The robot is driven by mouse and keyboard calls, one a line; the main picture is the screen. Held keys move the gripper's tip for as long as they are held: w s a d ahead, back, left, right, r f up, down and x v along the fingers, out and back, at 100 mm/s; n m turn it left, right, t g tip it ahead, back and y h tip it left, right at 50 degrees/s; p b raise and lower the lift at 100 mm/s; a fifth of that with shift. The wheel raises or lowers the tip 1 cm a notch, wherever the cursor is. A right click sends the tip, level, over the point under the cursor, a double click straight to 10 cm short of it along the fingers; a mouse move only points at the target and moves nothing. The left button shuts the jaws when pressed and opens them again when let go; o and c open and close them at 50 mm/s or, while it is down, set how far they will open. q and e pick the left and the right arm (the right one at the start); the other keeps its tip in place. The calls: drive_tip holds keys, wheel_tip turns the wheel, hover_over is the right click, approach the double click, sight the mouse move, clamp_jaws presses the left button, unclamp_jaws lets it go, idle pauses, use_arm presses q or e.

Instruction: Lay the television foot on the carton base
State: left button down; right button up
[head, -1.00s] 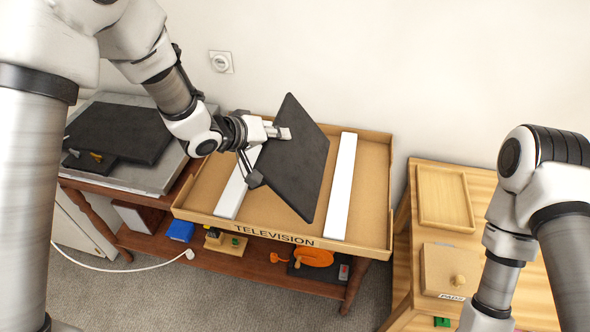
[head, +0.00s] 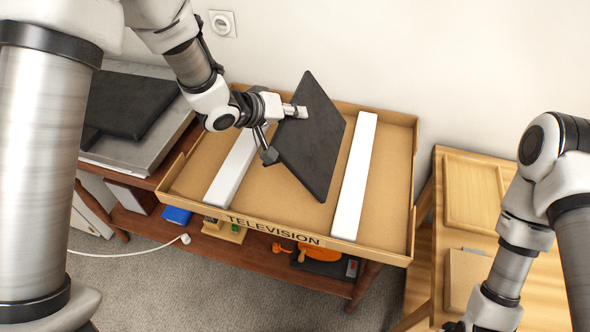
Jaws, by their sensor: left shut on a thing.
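The television foot is a flat dark plate (head: 314,140), held tilted by my left gripper (head: 285,130). The gripper is shut on the plate's left side. The carton base (head: 396,190) is a shallow cardboard tray marked TELEVISION, with two white strips (head: 354,176) across its floor. The plate is over the middle of the tray, between the strips; whether its lower edge touches the floor I cannot tell. My right arm is at the right edge, and its gripper is out of the picture.
The carton base stands on a dark wooden table with a lower shelf holding a blue box (head: 176,215) and an orange item (head: 306,247). A grey panel with a dark plate (head: 130,104) lies at left. A light wooden unit (head: 470,200) stands at right.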

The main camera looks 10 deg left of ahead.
use_arm(q)
wheel_tip(320, 180, down, 9)
drive_tip(key=shift+f+p, duration=0.2)
drive_tip(key=shift+p, duration=0.15)
drive_tip(key=c, duration=1.1)
unclamp_jaws()
drive_tip(key=shift+s+f, duration=0.1)
drive_tip(key=shift+f, duration=0.05)
drive_tip(key=shift+c, duration=0.2)
drive_tip(key=b+v, duration=0.1)
drive_tip(key=v, duration=1.1)
drive_tip(key=shift+d, duration=0.1)
